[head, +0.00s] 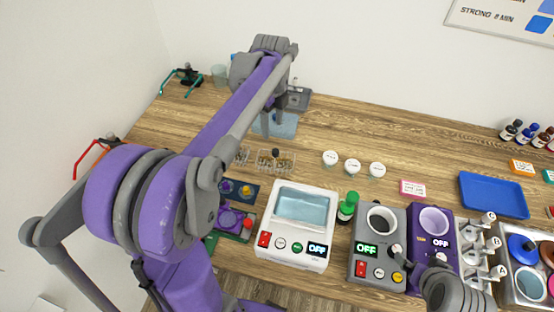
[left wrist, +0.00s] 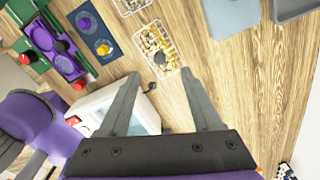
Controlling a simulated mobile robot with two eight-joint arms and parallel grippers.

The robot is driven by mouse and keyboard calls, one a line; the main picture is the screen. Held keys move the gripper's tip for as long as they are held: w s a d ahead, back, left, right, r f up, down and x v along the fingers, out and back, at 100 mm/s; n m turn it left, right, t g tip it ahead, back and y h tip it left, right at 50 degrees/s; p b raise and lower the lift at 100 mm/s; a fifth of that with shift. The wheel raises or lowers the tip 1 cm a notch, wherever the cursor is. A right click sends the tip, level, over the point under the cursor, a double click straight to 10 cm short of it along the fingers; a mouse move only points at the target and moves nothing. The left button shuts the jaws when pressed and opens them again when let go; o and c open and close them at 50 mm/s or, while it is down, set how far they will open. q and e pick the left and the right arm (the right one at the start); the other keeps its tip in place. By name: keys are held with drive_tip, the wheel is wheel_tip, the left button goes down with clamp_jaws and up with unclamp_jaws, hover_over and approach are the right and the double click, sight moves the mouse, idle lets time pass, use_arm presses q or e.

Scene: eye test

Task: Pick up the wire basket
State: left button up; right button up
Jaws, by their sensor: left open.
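A small wire basket (head: 287,161) stands on the wooden table, holding yellow-brown pieces and a dark round item. It also shows in the left wrist view (left wrist: 172,61), just beyond my fingertips. A second similar wire basket (head: 241,156) stands to its left, partly hidden by my arm; part of it shows at the top of the left wrist view (left wrist: 131,5). My left gripper (head: 272,130) is open and empty, pointing down behind the baskets in the head view. Its two fingers (left wrist: 161,74) are spread apart in the left wrist view. My right gripper is not visible.
A white device (head: 299,228) with a screen stands in front of the basket. A blue mat (head: 286,126) and a grey tray (head: 299,98) lie behind. White-lidded jars (head: 352,167) stand to the right. Bare wood lies between the basket and the jars.

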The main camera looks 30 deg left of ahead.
use_arm(q)
hover_over(275, 150)
drive_tip(key=f, duration=0.4)
drive_tip(key=shift+a, duration=0.25)
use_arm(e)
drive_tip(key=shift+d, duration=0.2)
use_arm(q)
drive_tip(key=shift+f, duration=0.6)
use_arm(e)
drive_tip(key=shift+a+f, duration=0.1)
use_arm(q)
drive_tip(key=f, duration=0.1)
drive_tip(key=f+b, duration=0.1)
drive_tip(key=f, duration=0.3)
drive_tip(key=shift+s+d+b, duration=0.15)
drive_tip(key=shift+d+b, duration=0.15)
drive_tip(key=shift+b, duration=0.1)
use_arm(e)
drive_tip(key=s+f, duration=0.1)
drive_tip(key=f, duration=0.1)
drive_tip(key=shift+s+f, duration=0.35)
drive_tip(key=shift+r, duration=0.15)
use_arm(q)
drive_tip(key=shift+w, duration=0.2)
drive_tip(key=c, duration=0.3)
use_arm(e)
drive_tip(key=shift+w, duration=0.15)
use_arm(q)
drive_tip(key=shift+s, duration=0.1)
clamp_jaws()
